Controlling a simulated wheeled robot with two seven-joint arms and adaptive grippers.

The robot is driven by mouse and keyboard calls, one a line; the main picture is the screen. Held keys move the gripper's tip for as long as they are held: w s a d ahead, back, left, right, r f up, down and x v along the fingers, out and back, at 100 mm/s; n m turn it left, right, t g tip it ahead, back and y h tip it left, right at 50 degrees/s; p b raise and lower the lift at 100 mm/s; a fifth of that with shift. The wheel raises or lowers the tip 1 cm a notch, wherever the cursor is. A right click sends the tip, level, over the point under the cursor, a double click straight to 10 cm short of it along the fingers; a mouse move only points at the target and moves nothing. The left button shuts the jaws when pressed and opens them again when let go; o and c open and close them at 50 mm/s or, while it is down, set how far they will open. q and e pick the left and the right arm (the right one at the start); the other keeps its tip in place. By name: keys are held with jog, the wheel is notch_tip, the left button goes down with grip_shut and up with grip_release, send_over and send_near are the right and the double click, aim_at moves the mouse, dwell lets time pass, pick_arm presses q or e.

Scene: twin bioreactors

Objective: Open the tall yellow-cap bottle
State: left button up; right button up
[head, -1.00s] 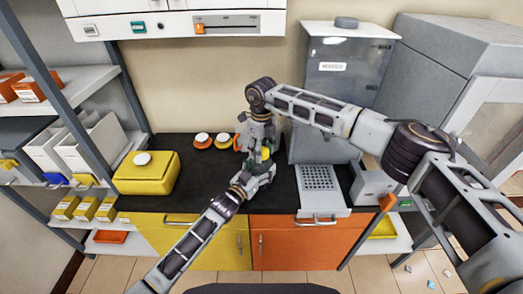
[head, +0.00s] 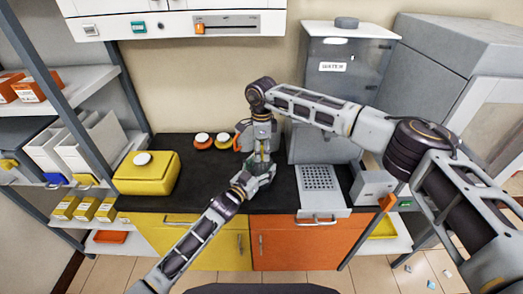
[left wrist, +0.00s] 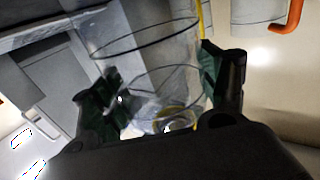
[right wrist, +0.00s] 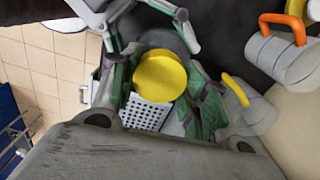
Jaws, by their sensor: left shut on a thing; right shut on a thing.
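The tall bottle stands on the dark bench. Its clear body (left wrist: 165,80) shows between the fingers of my left gripper (left wrist: 160,95) in the left wrist view. That gripper (head: 258,178) is shut on the bottle low down in the head view. The yellow cap (right wrist: 160,76) is a round disc seen from above in the right wrist view. My right gripper (right wrist: 165,85) has its green-padded fingers shut on opposite sides of the cap. In the head view my right gripper (head: 262,152) is directly above the left one and hides the cap. I cannot tell whether the cap is loose from the bottle.
Two small white-topped vessels, one orange (head: 202,141) and one yellow (head: 223,141), stand behind to the left. A yellow box (head: 145,178) sits at the bench's left. A perforated plate (head: 319,178) lies right of the grippers. A grey machine (head: 340,85) stands behind.

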jog(key=n, duration=0.6)
jog(key=shift+r+n, duration=0.1)
jog(key=shift+n, duration=0.3)
jog(key=n, duration=1.9)
jog(key=o, duration=1.1)
jog(key=shift+r, duration=2.25)
